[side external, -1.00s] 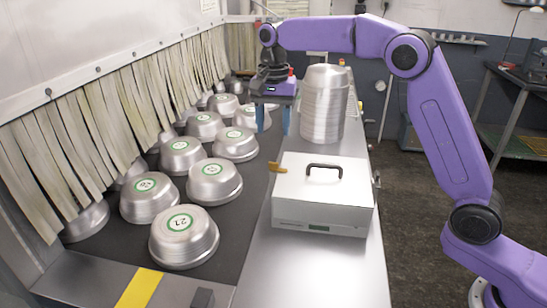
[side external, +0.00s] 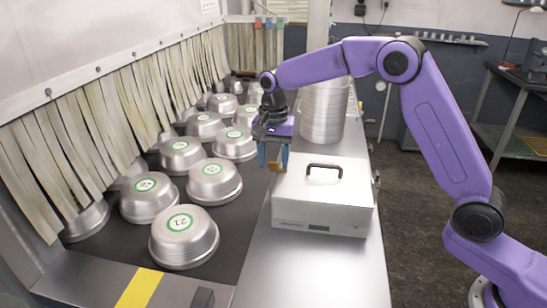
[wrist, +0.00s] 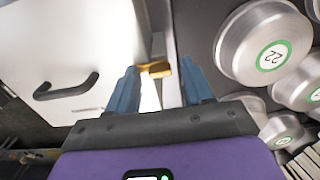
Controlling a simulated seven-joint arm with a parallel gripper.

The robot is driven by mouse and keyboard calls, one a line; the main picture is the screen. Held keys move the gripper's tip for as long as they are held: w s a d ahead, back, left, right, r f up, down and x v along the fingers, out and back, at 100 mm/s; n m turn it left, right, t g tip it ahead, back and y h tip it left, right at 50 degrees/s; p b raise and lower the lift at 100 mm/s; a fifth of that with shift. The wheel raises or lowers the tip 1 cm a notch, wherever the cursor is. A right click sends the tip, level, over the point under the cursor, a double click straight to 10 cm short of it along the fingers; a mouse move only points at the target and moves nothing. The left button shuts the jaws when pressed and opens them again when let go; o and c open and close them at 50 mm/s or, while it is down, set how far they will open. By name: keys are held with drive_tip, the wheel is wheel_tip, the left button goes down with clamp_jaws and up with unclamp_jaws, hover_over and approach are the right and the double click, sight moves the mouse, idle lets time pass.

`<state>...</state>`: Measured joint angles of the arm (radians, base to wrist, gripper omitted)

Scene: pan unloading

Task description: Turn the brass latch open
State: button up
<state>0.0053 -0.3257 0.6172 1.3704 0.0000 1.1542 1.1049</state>
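The brass latch (side external: 278,168) sticks out from the left edge of the white box (side external: 318,208), near its far left corner. My gripper (side external: 273,163) points down at this corner. In the wrist view the latch (wrist: 156,69) lies crosswise between the tips of my two blue fingers (wrist: 160,74). The fingers are apart, with gaps showing beside them, so the gripper is open. I cannot tell whether the right finger touches the latch's end. The lid of the box (wrist: 65,35) carries a dark handle (side external: 324,168).
Several metal pans with green-ringed number labels stand on the dark belt to the left, one marked 21 (side external: 184,238). A tall stack of pans (side external: 322,112) stands behind the box. Strip curtains (side external: 110,110) line the left wall. The steel counter in front of the box is clear.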

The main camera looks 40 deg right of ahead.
clamp_jaws()
drive_tip(key=shift+n, duration=0.4)
drive_tip(key=n, duration=1.3)
drive_tip(key=shift+r, duration=0.1)
drive_tip(key=n, duration=0.4)
idle(0.4)
